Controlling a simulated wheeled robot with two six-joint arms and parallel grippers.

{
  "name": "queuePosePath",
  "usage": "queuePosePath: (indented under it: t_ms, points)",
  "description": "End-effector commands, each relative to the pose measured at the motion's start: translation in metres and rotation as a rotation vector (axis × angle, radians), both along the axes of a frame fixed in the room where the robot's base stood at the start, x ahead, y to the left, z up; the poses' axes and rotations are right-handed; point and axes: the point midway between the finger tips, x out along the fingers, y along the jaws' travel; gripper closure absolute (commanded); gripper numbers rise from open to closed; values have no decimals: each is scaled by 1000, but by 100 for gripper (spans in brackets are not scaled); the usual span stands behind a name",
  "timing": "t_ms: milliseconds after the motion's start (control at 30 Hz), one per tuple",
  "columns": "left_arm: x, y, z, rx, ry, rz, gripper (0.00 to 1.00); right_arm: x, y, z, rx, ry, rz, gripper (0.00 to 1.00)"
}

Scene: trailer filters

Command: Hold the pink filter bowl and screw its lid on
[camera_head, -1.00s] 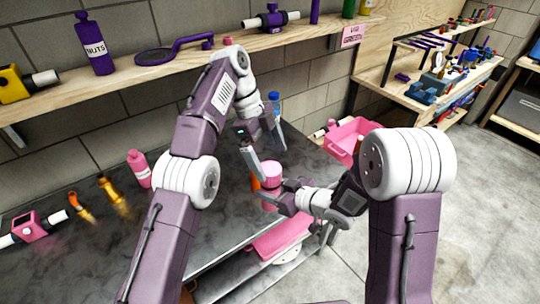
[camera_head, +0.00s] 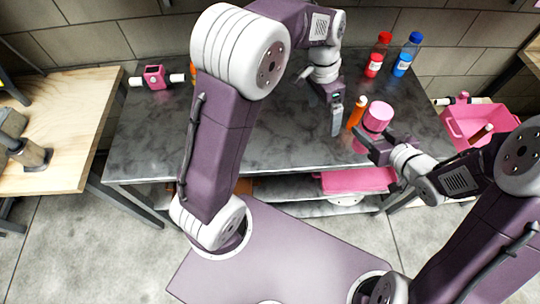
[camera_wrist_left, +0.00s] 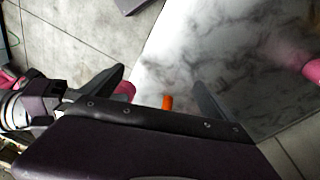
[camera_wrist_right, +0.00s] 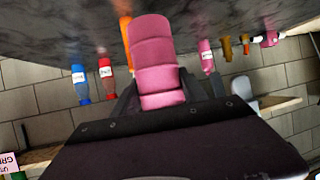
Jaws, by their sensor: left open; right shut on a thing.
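The pink filter bowl (camera_head: 363,143) stands upright near the right end of the grey table, with a lighter pink cylindrical part (camera_head: 379,115) on top. The stacked pink bands also show in the right wrist view (camera_wrist_right: 155,65); whether the lid is fully tightened I cannot tell. My right gripper (camera_head: 372,147) is shut around the bowl's lower part. My left gripper (camera_head: 338,114) is open and empty, left of the bowl and apart from it.
An orange tube (camera_head: 357,113) stands just left of the bowl, close to my left gripper. Red (camera_head: 377,55) and blue (camera_head: 408,55) bottles stand behind. A pink bin (camera_head: 455,128) is at the right. A pink housing with white pipes (camera_head: 155,77) sits far left. The table's middle is clear.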

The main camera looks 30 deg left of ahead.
Motion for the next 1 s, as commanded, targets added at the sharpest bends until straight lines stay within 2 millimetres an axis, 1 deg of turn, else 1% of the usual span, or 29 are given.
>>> queuePosePath:
  t_ms: [33,67,100,167,200,300,400,433,500,600,900,1000]
  points:
    - [-17,14,-10,19,7,99,0,0,0,0,1,-1,0,100]
    - [-26,22,-16,31,7,161,0,0,0,1,1,-1,0,100]
    - [-39,32,-25,46,8,243,0,0,0,1,1,-1,0,100]
    - [-60,46,-37,64,6,357,0,0,0,1,1,-1,0,100]
    - [-74,55,-45,73,4,427,0,0,0,1,1,-1,0,100]
    - [-107,70,-61,89,-3,576,0,0,0,1,1,-1,0,100]
    - [-131,79,-72,95,-7,677,0,0,0,1,1,-1,0,100]
    - [-137,81,-74,96,-8,699,0,0,0,1,1,-1,0,100]
    - [-146,84,-78,98,-10,734,0,0,0,1,1,-1,0,100]
    - [-151,86,-80,98,-11,758,0,0,0,1,1,-1,0,100]
    - [-152,85,-80,98,-10,757,0,0,0,1,1,-3,-2,100]
    - [-152,85,-80,98,-10,757,0,0,-1,-2,-3,2,-15,100]
